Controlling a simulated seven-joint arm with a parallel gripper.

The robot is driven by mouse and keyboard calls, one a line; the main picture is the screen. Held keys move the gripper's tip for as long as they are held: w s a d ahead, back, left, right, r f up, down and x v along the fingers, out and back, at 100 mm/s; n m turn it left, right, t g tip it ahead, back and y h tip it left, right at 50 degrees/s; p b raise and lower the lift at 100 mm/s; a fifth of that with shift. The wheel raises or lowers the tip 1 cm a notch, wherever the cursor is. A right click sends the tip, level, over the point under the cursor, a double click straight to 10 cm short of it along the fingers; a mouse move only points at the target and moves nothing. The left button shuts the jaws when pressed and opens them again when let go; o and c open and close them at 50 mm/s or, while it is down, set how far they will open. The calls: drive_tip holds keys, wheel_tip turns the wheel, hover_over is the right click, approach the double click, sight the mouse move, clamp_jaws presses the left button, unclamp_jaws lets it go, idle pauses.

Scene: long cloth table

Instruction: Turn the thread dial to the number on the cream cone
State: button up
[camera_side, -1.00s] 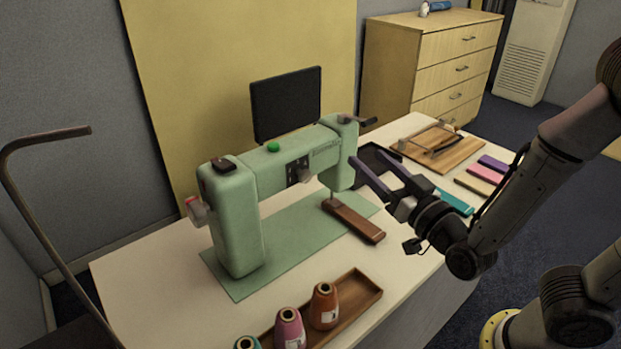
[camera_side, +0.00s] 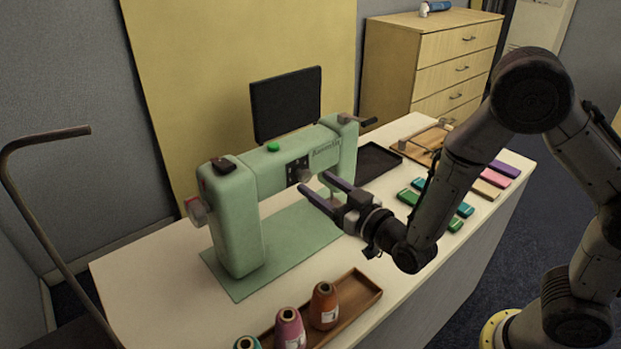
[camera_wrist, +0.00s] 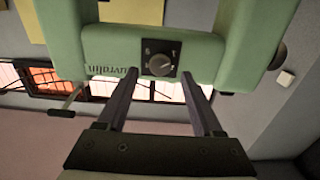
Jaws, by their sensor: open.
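The thread dial is a grey knob (camera_wrist: 161,64) on a black panel (camera_wrist: 160,50) with small pale marks, on the front of a green sewing machine (camera_side: 235,210). Its numbers are too small to read. My gripper (camera_side: 313,181) is open and empty in front of the machine arm; its fingers point toward the panel. In the wrist view, the knob appears between and just beyond the fingertips (camera_wrist: 158,82); I cannot tell whether they touch it. No cream cone shows; the cones visible are orange (camera_side: 323,306), pink (camera_side: 290,328) and teal (camera_side: 247,343), with unreadable labels.
A wooden cone tray (camera_side: 362,293) lies at the table's front edge. Several coloured flat pieces lie at right, near a black tray (camera_side: 378,160) and a wooden board (camera_side: 419,140). A dark screen (camera_side: 286,104) stands behind the machine. A handwheel (camera_side: 197,211) projects at its left end.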

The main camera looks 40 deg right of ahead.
sight(307, 177)
drive_tip(key=shift+w, duration=1.75)
clamp_jaws()
